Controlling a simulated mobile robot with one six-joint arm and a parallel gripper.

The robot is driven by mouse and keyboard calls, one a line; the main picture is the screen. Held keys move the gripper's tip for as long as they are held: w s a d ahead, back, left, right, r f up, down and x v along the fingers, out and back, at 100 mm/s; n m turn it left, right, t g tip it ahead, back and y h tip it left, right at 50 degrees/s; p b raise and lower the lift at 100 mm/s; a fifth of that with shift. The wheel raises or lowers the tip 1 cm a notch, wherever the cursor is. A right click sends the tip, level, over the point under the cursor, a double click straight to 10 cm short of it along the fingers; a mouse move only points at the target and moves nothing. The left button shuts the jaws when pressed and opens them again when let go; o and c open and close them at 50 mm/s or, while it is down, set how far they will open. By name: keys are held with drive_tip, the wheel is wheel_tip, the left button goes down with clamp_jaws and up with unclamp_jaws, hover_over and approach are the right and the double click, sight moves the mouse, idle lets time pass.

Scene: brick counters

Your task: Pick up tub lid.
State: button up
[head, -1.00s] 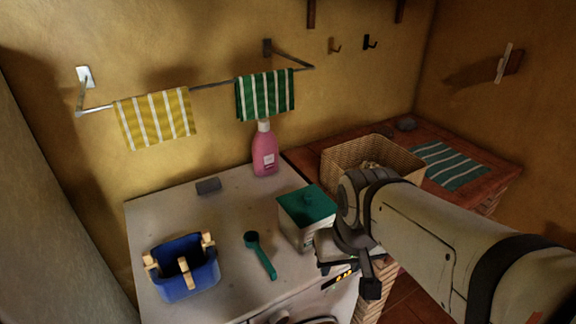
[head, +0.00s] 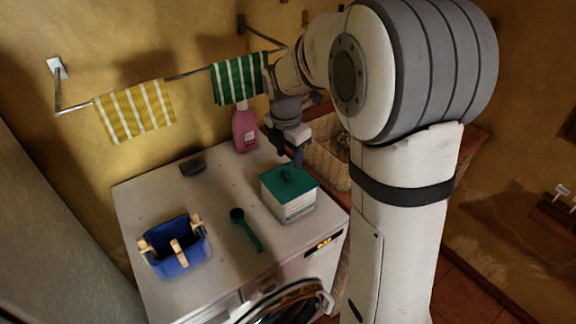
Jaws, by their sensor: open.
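The tub lid (head: 288,181) is a green square lid with a small raised knob. It lies on top of a white tub (head: 294,207) on the right part of the white machine's top. My gripper (head: 297,160) points downward just above and behind the lid's far edge. It is open with nothing seen between its fingers. The fingertips are small and dark here, so I cannot tell whether they touch the knob.
A green scoop (head: 245,230), a blue basket with pegs (head: 177,247) and a dark grey block (head: 193,165) share the machine top (head: 215,204). A pink bottle (head: 245,130) stands behind. A wicker basket (head: 329,162) is right. The washer door (head: 290,303) hangs open below.

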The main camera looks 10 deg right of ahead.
sight(288, 172)
drive_tip(key=shift+w+f+n, duration=0.25)
drive_tip(key=shift+w+n, duration=0.8)
drive_tip(key=shift+n, duration=0.15)
drive_tip(key=shift+w+f, duration=0.15)
drive_tip(key=shift+f, duration=0.05)
drive_tip(key=shift+n, duration=0.3)
drive_tip(key=f, duration=0.2)
drive_tip(key=f+p, duration=0.1)
drive_tip(key=f, duration=0.2)
drive_tip(key=f+p, duration=0.1)
drive_tip(key=f, duration=0.1)
drive_tip(key=shift+w+d+f, duration=0.2)
drive_tip(key=shift+w+f, duration=0.1)
drive_tip(key=shift+w, duration=0.05)
drive_tip(key=shift+c, duration=0.4)
clamp_jaws()
